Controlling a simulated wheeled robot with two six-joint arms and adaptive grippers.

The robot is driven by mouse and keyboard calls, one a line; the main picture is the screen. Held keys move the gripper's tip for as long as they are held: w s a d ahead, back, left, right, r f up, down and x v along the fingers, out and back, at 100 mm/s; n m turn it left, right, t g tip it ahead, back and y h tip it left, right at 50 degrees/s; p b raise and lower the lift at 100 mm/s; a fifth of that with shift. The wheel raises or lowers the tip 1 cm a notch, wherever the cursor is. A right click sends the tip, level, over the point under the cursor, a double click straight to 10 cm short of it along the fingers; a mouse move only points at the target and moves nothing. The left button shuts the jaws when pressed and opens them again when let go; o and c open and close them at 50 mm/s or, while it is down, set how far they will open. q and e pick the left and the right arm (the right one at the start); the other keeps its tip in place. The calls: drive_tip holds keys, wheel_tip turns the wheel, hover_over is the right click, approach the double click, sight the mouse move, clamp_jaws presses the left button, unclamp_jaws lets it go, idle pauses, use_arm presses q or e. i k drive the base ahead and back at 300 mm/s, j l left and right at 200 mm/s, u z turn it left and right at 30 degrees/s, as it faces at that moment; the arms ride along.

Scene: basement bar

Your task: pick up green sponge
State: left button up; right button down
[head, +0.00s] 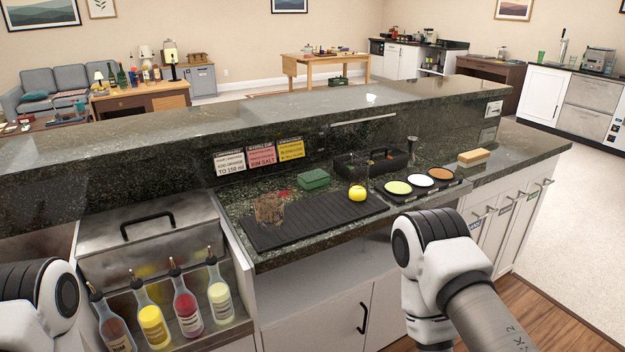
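In the head view a green sponge (314,179), a small dark green block, lies on the dark stone counter against the low back wall. It is just behind the black ribbed bar mat (310,221). My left arm shows at the lower left edge and my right arm at the lower right, in front of the counter. Neither gripper's fingers show in the frame. Both arms are apart from the sponge, and nothing hides it.
A glass (269,209) and a lemon (357,193) are on the mat. A black caddy (371,163), a tray of round dishes (421,184) and a wooden brush (473,158) stand to the right. Several bottles (187,299) stand in the front left rail.

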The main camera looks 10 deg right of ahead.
sight(315, 178)
drive_tip(key=i+l+u, duration=0.55)
drive_tip(key=l+u, duration=0.25)
drive_tip(key=l, duration=0.2)
